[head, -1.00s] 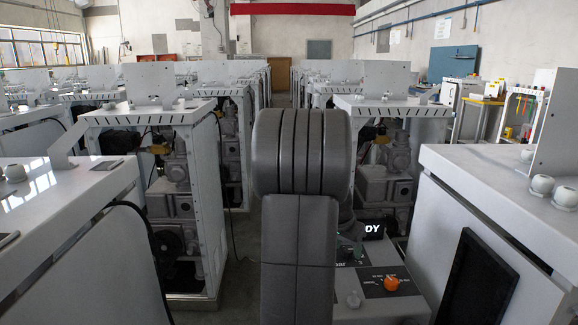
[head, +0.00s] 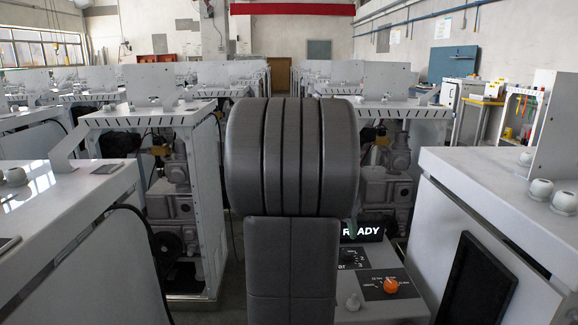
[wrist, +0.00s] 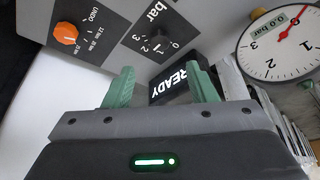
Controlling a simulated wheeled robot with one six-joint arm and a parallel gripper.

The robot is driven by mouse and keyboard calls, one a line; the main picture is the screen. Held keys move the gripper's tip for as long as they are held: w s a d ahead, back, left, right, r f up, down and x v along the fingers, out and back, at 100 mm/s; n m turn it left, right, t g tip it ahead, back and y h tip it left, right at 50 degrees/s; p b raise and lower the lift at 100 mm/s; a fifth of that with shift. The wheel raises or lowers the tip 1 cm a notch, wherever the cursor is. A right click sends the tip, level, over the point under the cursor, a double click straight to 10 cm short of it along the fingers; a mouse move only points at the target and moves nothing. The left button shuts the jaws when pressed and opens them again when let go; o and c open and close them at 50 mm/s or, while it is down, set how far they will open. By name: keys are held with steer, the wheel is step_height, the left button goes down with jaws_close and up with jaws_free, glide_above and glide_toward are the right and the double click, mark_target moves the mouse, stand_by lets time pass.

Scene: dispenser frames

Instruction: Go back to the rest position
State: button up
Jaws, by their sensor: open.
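My gripper (wrist: 158,90) shows in the wrist view with its two green fingers spread apart and nothing between them. Behind the fingers are a black READY display (wrist: 180,82), a numbered selector dial marked bar (wrist: 157,42) and an orange knob (wrist: 66,34). In the head view my arm stands upright in the middle and hides my gripper. To the right of my arm, the READY display (head: 363,231) is partly covered, and the orange knob (head: 390,286) shows on the panel below it.
A round gauge (wrist: 278,42) reads 0.0 bar in the wrist view. White cabinets stand close on the left (head: 70,235) and right (head: 490,190). Rows of open dispenser frames (head: 170,115) fill the hall behind, with a narrow aisle between them.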

mark_target(348, 252)
steer(key=b+x, duration=0.1)
steer(key=x, duration=0.9)
steer(key=shift+d+f, duration=0.1)
steer(key=shift+f, duration=0.2)
steer(key=shift+r+n+p, duration=0.3)
steer(key=shift+r+p, duration=0.1)
steer(key=shift+p, duration=0.25)
steer(key=shift+s+r+n+t+p, duration=0.1)
steer(key=shift+n+t+p, duration=0.2)
steer(key=shift+n+p, duration=0.25)
steer(key=shift+d+n+t+y+p, duration=0.15)
steer(key=shift+n+t+y+p, duration=0.15)
steer(key=shift+n+y+p, duration=0.85)
steer(key=shift+d+f+n+y+p, duration=0.1)
steer(key=shift+n+y+p, duration=0.1)
steer(key=shift+n, duration=1)
steer(key=shift+d+f+n+y+p, duration=0.1)
steer(key=shift+n+y, duration=0.05)
steer(key=shift+n, duration=1.05)
steer(key=shift+s+r, duration=0.1)
steer(key=shift+r, duration=0.25)
steer(key=v, duration=1.1)
steer(key=shift+s+r, duration=0.25)
steer(key=shift+a, duration=0.1)
